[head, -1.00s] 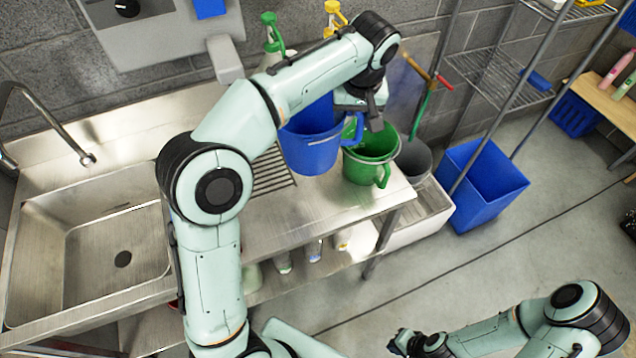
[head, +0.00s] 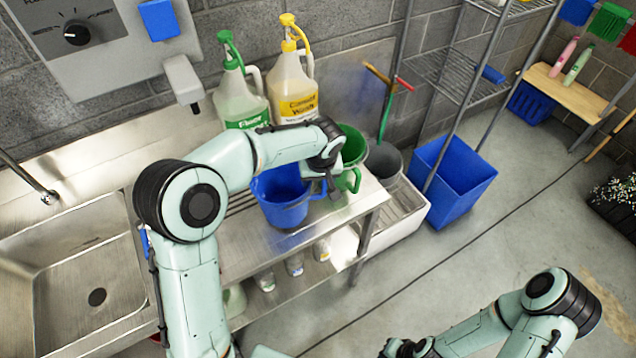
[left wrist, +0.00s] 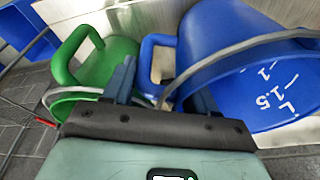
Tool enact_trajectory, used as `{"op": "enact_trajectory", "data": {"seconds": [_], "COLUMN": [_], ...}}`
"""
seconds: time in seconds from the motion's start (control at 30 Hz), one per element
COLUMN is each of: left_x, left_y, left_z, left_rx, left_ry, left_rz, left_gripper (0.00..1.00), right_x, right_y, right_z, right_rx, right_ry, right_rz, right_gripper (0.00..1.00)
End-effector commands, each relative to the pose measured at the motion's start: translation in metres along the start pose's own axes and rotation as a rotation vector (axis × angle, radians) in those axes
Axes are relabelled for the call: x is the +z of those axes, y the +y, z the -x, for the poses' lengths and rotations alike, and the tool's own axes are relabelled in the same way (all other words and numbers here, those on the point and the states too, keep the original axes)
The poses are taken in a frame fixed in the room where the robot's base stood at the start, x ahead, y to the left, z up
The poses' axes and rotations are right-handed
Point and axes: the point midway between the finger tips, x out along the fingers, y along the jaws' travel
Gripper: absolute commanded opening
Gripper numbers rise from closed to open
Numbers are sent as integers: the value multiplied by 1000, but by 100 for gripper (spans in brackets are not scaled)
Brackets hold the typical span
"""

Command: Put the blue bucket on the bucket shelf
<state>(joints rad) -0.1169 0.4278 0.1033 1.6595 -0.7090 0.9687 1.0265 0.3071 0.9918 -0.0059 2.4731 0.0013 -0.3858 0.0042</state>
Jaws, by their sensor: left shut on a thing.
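The blue bucket (head: 282,207) is upright at the front of the steel counter (head: 255,240). I cannot tell whether its base touches the counter. My left gripper (head: 328,178) is at its right side, shut on its blue side handle, which shows between the fingers (left wrist: 160,88) in the left wrist view. The bucket (left wrist: 240,70) fills the right of that view. A green bucket (head: 353,147) stands just behind and right of the gripper. My right gripper (head: 400,348) is at the bottom edge, partly cut off. No surface is clearly marked as the bucket shelf.
Two large jugs, green-topped (head: 240,97) and yellow-topped (head: 293,85), stand at the back. A grey bucket (head: 384,163) and a blue bin (head: 453,180) are right of the counter. A wire rack (head: 462,75) rises behind. A sink (head: 70,270) is at left.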

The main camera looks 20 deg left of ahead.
Motion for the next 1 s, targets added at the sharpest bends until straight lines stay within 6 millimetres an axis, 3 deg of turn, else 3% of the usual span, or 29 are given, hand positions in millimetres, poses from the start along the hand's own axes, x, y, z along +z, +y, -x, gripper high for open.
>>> {"op": "enact_trajectory", "data": {"seconds": [0.1, 0.37, 0.4, 0.43, 0.47, 0.77, 1.0], "left_x": [4, 4, 4, 4, 4, 4, 4], "left_y": [0, 1, 0, 0, 0, 1, 1], "left_z": [-14, -16, -16, -16, -16, -15, 18], "left_rx": [0, 1, 1, 1, 1, 1, 4], "left_ry": [0, 1, 0, 1, 1, 1, 5], "left_rz": [-1, 0, 0, 0, 0, 0, 0], "left_gripper": [0, 0, 70, 80, 83, 83, 83], "right_x": [1, 1, 1, 1, 1, 1, 3], "right_y": [1, 1, 1, 1, 1, 1, 2], "right_z": [-1, -1, -1, -1, -1, -1, -3], "right_rx": [1, 0, 0, 0, 0, 1, 1], "right_ry": [-2, -1, -1, -1, -1, -1, -4], "right_rz": [-1, -1, 0, 0, 0, -1, -1], "right_gripper": [0, 0, 0, 0, 0, 0, 0]}}
